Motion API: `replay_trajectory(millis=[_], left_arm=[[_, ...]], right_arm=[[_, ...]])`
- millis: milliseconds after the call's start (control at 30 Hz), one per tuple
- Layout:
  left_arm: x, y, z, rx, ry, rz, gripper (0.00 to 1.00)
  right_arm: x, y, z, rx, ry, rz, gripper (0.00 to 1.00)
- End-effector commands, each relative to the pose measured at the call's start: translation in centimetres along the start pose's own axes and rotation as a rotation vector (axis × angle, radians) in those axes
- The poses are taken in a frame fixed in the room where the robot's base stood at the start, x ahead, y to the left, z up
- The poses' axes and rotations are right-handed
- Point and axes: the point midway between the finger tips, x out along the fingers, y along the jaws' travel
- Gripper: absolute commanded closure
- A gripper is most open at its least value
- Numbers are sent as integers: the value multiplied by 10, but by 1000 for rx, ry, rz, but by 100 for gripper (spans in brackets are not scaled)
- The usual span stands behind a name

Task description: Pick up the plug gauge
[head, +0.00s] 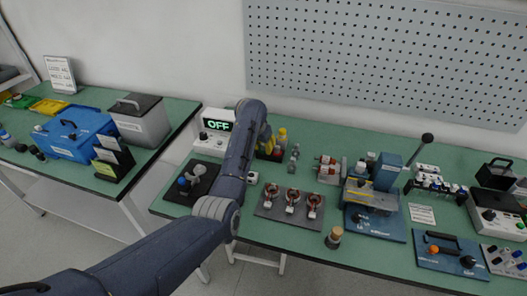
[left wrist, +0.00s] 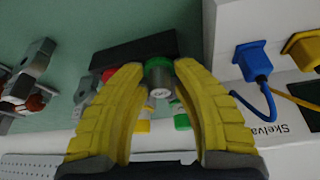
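My left gripper (left wrist: 160,68) has two yellow fingers that reach over a black rack (left wrist: 135,55). A grey cylinder with a green collar, which looks like the plug gauge (left wrist: 161,83), stands between the fingertips, end toward the camera. The fingers are apart on either side of it; contact is not clearly visible. A red-topped piece (left wrist: 109,75) is partly hidden behind the left finger. In the head view, my left gripper (head: 265,140) is at the back of the middle bench, largely hidden by its own arm. My right gripper is not in view.
A white box showing OFF (head: 217,126), with blue (left wrist: 256,65) and yellow plugs, stands close beside the gripper. A grey tray with copper coils (head: 290,203) lies in front. A perforated panel (head: 390,55) rises behind.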

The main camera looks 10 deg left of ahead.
Motion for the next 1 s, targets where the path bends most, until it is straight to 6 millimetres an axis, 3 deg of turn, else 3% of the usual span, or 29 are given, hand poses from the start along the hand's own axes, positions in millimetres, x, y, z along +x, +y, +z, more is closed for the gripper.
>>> replay_trajectory(millis=[33, 200, 767, 1000], left_arm=[[0, 0, 0, 0, 0, 0, 80], [0, 0, 0, 0, 0, 0, 100], [-1, 0, 0, 0, -3, 1, 100], [-20, 1, -9, -1, 2, 2, 100]], right_arm=[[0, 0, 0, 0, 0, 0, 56], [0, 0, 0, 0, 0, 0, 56], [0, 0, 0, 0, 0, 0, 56], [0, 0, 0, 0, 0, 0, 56]])
